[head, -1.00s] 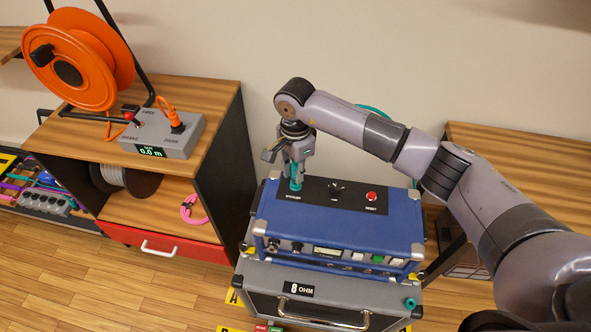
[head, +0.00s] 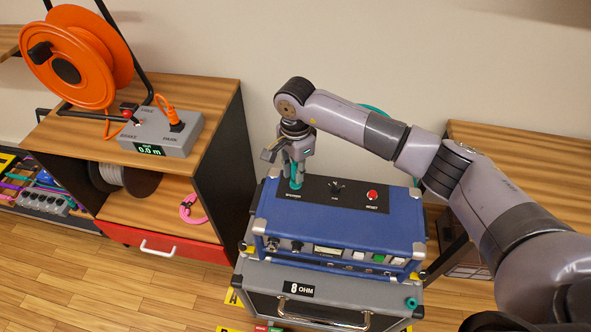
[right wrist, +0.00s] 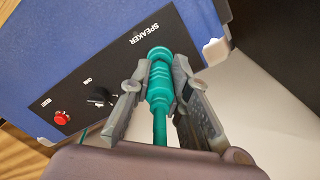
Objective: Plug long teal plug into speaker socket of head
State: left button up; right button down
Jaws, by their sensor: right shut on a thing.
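The blue amp head (head: 350,220) sits on top of the grey cabinet marked 8 OHM (head: 255,283). A black panel on its top carries the SPEAKER label, a small knob and a red RESET button (head: 372,194). My right gripper (head: 294,177) is shut on the teal plug (right wrist: 159,80) and holds it over the SPEAKER end of the panel. The plug's tip meets the panel beside the label in the right wrist view; the socket is hidden beneath it, so I cannot tell how deep it sits. My left gripper is not in view.
A teal plug end (head: 411,303) shows at the cabinet's front right. A teal cable (head: 375,109) loops behind my right arm. A wooden shelf unit (head: 218,94) with an orange reel (head: 98,45) and grey meter box (head: 165,138) stands left. Another wooden table (head: 520,150) is right.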

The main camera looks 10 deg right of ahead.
jog(key=shift+f+b, duration=0.3)
jog(key=shift+f, duration=0.05)
dwell(0.6)
jog(key=c, duration=1.4)
grip_release()
